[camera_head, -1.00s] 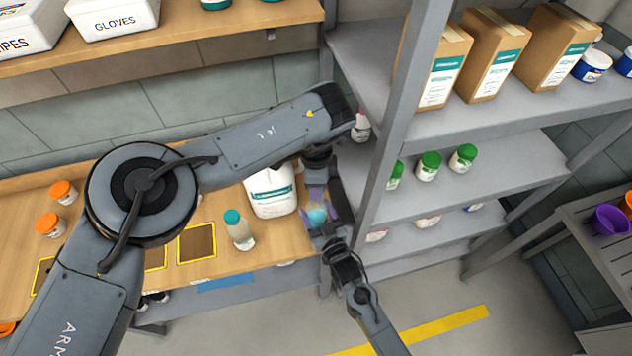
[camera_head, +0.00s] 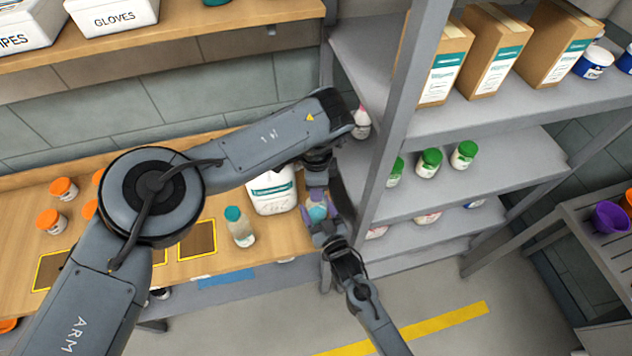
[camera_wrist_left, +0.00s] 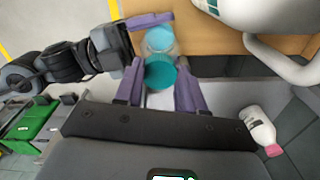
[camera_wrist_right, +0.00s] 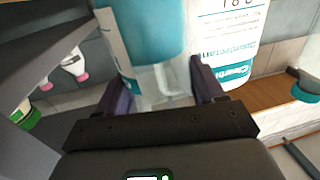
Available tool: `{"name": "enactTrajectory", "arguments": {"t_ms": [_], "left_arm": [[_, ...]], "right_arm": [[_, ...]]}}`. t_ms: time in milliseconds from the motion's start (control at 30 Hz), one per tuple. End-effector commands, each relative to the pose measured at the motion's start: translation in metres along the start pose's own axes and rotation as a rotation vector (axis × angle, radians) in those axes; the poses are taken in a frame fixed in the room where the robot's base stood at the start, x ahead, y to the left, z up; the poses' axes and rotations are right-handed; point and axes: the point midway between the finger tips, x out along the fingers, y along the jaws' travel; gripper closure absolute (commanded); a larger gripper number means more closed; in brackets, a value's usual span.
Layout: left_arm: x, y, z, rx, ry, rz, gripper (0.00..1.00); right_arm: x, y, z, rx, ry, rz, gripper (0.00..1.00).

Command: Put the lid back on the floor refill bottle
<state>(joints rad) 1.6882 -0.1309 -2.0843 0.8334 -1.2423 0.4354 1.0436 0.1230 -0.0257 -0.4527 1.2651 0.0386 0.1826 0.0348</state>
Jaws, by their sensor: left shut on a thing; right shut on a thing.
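My left gripper (camera_head: 317,186) points down and is shut on a teal lid (camera_wrist_left: 160,72), seen between its purple fingers in the left wrist view. My right gripper (camera_head: 322,222) comes from the front and is shut on a clear bottle (camera_wrist_right: 165,82) with teal on its body. In the left wrist view the bottle (camera_wrist_left: 158,40) shows just past the lid, which overlaps it. I cannot tell whether lid and bottle touch. The fingers hide much of the bottle (camera_head: 317,210) in the head view.
A white jug (camera_head: 272,192) stands close behind the grippers. Another teal-capped bottle (camera_head: 240,228) stands on the wooden bench (camera_head: 285,246), left of them. Orange-lidded jars (camera_head: 50,221) are farther left. The grey rack's post (camera_head: 388,130) rises close on the right; green-lidded jars (camera_head: 428,163) stand on its shelf.

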Motion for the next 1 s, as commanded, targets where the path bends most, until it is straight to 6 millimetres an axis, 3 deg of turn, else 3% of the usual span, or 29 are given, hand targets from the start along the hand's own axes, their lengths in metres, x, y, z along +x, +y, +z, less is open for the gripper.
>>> {"name": "enactTrajectory", "arguments": {"t_ms": [1000], "left_arm": [[0.0088,0.0001,-0.0002,0.000,0.001,0.001,0.89]], "right_arm": [[-0.0001,0.0000,0.0003,0.000,-0.001,0.000,0.87]]}}
